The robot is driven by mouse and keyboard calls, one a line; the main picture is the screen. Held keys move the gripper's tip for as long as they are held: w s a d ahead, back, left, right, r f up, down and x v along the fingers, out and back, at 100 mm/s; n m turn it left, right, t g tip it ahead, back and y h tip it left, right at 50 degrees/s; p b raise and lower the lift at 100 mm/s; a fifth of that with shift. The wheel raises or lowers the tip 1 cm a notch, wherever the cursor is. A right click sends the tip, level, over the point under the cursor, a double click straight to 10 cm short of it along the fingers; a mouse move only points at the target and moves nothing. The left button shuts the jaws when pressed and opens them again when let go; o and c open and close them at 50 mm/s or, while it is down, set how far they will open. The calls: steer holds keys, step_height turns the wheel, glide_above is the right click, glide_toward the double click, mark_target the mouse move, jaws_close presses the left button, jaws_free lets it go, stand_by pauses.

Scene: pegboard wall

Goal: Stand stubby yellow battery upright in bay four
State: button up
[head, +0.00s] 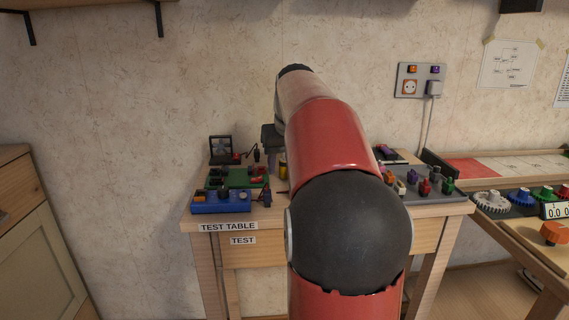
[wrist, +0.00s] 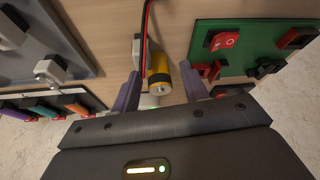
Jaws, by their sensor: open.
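The stubby yellow battery (wrist: 158,68) has a yellow body with a dark part and a silver end that faces the wrist camera. It lies between my gripper's two purple fingers (wrist: 160,80) in the wrist view, with visible gaps on both sides. My gripper is open and holds nothing. In the head view the yellow battery (head: 283,171) shows as a small patch on the test table beside my gripper (head: 271,160), partly hidden by my arm. I cannot make out bay four in either view.
A green board (wrist: 246,45) with red and black parts is right of the battery. A red and black cable (wrist: 147,22) and a white block (wrist: 137,50) are close to it. A grey panel (wrist: 50,25) is at left. A blue unit (head: 220,201) stands at the table front.

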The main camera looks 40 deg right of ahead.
steer(key=p+v, duration=0.2)
steer(key=v, duration=1)
steer(key=shift+a, duration=0.1)
